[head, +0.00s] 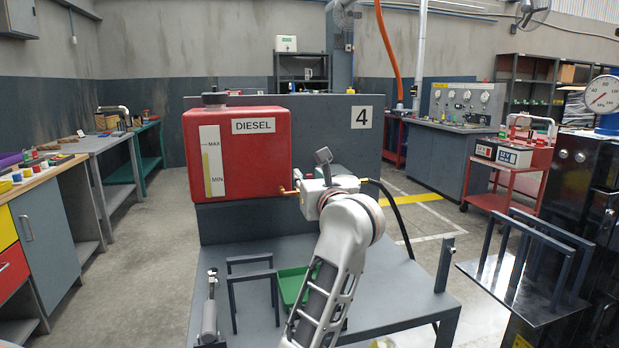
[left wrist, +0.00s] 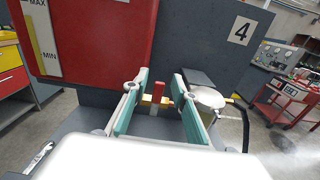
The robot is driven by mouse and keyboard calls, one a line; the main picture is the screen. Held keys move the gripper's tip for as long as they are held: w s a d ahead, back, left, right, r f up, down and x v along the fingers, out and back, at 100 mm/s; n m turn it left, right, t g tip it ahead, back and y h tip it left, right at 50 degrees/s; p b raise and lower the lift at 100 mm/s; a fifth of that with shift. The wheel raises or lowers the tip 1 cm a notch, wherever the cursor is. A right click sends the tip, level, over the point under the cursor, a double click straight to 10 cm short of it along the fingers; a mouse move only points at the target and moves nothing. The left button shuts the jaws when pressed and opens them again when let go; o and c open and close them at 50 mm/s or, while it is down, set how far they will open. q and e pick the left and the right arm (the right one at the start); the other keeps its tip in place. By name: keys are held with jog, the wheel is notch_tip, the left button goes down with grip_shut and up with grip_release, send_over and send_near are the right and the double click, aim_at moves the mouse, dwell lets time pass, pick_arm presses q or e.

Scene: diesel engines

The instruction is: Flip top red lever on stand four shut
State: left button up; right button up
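Stand four (head: 361,117) carries a red diesel tank (head: 250,170) with a level gauge. A brass valve pipe (head: 284,191) leaves the tank's lower right side, and the rest of the valve is hidden behind my gripper in the head view. In the left wrist view the red lever (left wrist: 160,96) stands up at the brass fitting (left wrist: 150,100). My left gripper (left wrist: 152,84) is open there, its teal-padded fingers on either side of the lever, with visible gaps. Whether either finger touches it I cannot tell. The lever is hidden in the head view. My right gripper is not in view.
A white rounded part (left wrist: 208,97) sits right of the fingers, with a black hose (head: 400,218) bending down the stand's right side. A green tray (head: 292,284) and dark metal brackets (head: 250,263) stand on the tabletop below. A red cart (head: 513,165) stands at the right.

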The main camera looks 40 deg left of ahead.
pick_arm(q)
jog(key=shift+d, duration=0.1)
jog(key=shift+s+d, duration=0.25)
jog(key=shift+d, duration=0.05)
jog(key=v, duration=0.6)
jog(key=shift+s+d, duration=0.2)
jog(key=shift+s, duration=0.05)
jog(key=shift+a, duration=0.1)
